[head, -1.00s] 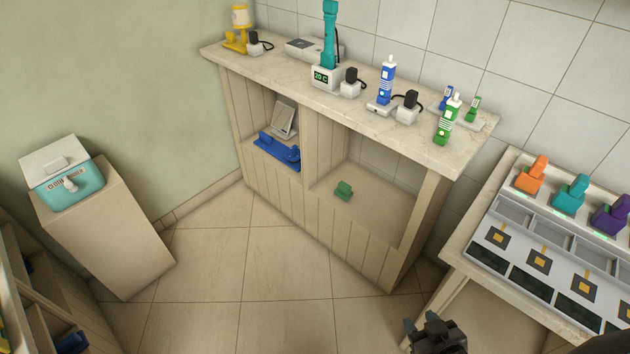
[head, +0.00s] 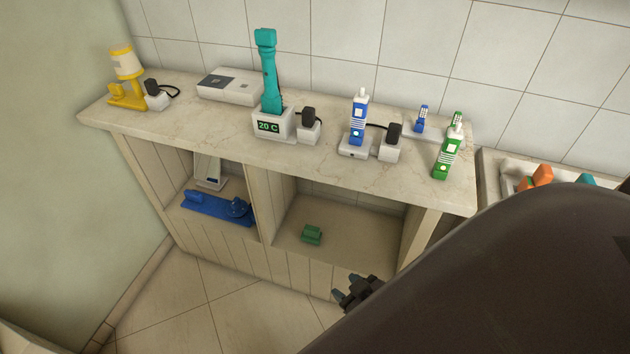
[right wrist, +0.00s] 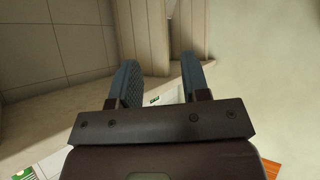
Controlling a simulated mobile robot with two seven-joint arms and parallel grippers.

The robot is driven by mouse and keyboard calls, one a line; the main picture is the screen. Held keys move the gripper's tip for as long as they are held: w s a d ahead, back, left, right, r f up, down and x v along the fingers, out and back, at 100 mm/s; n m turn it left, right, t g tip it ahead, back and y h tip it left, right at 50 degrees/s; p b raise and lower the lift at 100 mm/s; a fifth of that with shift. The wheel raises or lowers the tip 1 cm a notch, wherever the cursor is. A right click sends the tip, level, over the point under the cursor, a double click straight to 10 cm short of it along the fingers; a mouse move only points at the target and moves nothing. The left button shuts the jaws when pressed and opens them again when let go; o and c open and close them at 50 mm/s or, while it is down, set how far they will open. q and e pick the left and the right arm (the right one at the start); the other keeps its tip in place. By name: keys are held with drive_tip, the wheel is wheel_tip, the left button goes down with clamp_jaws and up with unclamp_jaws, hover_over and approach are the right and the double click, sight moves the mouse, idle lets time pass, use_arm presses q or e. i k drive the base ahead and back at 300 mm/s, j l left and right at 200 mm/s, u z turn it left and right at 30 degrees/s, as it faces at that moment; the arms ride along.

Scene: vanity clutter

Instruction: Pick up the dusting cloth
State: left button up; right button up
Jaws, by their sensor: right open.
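No item shows plainly as a dusting cloth. A small green item (head: 311,234) lies on the floor of the cabinet's right open compartment; I cannot tell whether it is the cloth. My right gripper (head: 347,287) is in front of the cabinet, below and right of the green item and apart from it. In the right wrist view the right gripper (right wrist: 160,76) has its two fingers apart with nothing held between them. My left gripper is not in view.
A blue item (head: 216,207) lies in the left compartment. My dark arm hides the lower right.

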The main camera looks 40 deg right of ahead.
sight(310, 234)
drive_tip(key=i+j+z, duration=0.15)
drive_tip(key=i+z, duration=0.2)
drive_tip(key=z, duration=0.15)
drive_tip(key=i+j+z, duration=0.3)
drive_tip(key=z, duration=0.2)
drive_tip(key=i+j+z, duration=0.35)
drive_tip(key=k+j, duration=0.1)
